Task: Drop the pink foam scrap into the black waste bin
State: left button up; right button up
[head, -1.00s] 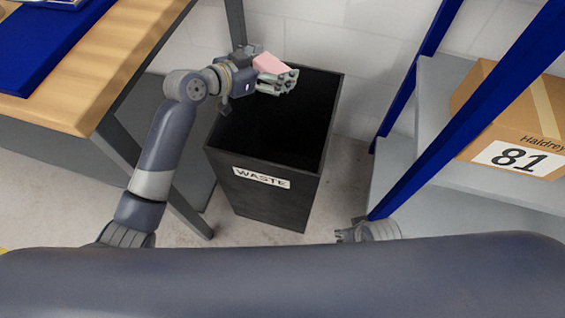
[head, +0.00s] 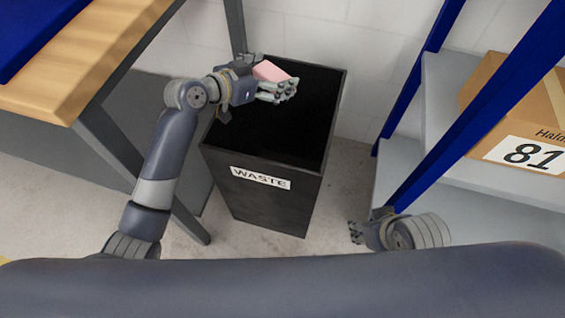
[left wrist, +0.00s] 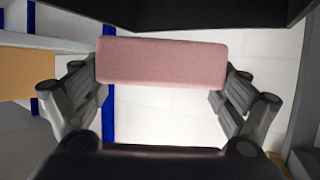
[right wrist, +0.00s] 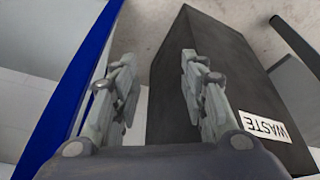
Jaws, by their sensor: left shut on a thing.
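The pink foam scrap (head: 271,71) is a small block held in my left gripper (head: 279,86), over the back part of the bin's opening in the head view. In the left wrist view the scrap (left wrist: 162,63) spans between the two fingers, which grip its ends. The black waste bin (head: 262,203) stands upright on the floor with a white WASTE label; its dark inside shows no contents. My right gripper (right wrist: 160,85) is open and empty, with the bin (right wrist: 215,70) beyond its fingers. In the head view it is low, right of the bin.
A wooden-topped table (head: 95,75) with a blue item stands left of the bin. A shelf with blue posts (head: 405,80) stands at right, holding a cardboard box (head: 545,105) marked 81. A white wall is close behind the bin.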

pick_arm(q)
jog(key=shift+f+b, duration=0.3)
jog(key=shift+f, duration=0.35)
pick_arm(e)
jog(key=shift+w+a+f+t, duration=0.2)
jog(key=shift+w+f+t, duration=0.15)
jog(key=shift+w, duration=0.4)
pick_arm(q)
jog(key=o, duration=0.5)
jog(key=v, duration=0.7)
jog(key=shift+s+a+r, duration=0.1)
jog(key=shift+a+r, duration=0.05)
